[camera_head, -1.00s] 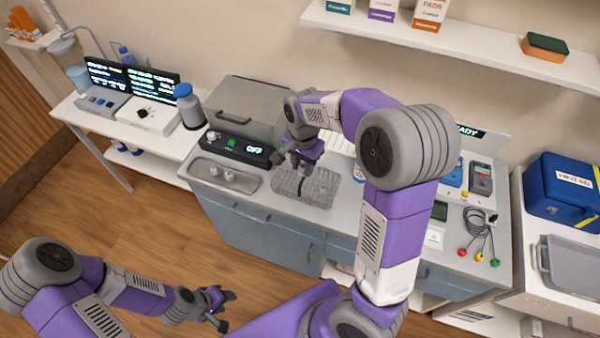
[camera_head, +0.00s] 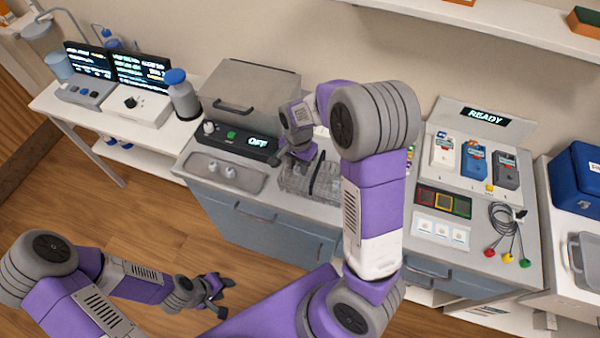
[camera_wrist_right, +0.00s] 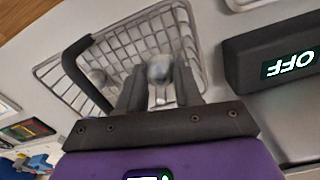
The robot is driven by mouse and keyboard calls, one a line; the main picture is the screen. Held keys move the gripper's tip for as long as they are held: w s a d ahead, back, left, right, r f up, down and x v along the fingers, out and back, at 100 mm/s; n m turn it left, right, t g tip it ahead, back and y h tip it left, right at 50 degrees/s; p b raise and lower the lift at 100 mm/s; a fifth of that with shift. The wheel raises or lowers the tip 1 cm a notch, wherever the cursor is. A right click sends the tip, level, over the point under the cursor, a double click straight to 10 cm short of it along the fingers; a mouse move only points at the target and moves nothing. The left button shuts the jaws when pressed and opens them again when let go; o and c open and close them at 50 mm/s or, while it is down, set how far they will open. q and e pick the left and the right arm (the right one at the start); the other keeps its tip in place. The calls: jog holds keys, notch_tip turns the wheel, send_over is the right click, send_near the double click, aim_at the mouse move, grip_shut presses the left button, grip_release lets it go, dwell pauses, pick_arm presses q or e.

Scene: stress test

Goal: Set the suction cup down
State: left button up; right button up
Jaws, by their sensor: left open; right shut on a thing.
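My right gripper (camera_head: 297,158) is shut on a small pale suction cup (camera_wrist_right: 158,71), seen between its fingers in the right wrist view. The fingers point down over the wire basket (camera_head: 327,186), which has a dark handle across it; the basket also shows in the right wrist view (camera_wrist_right: 140,38). I cannot tell whether the held cup touches the basket. My left gripper (camera_head: 218,295) is open and empty, low over the floor side of the counter.
A metal tray (camera_head: 252,187) with two small pale pieces lies left of the basket. Behind stands a grey lidded unit with an "OFF" panel (camera_head: 238,143). Right of my right arm are a "READY" station (camera_head: 485,117), colored-tipped leads (camera_head: 507,235) and a white card (camera_head: 440,230).

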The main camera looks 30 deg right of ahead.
aim_at(298, 166)
jog(key=shift+f+b, duration=0.4)
jog(key=shift+f, duration=1.5)
jog(key=shift+f, duration=0.2)
jog(key=o, duration=0.8)
jog(key=shift+r, duration=0.15)
jog(key=shift+w+r, duration=0.1)
jog(key=shift+r, duration=0.2)
notch_tip(298, 166, up, 12)
jog(key=p, duration=0.2)
jog(key=shift+f+p, duration=0.2)
jog(key=shift+p, duration=0.15)
jog(key=shift+f, duration=0.1)
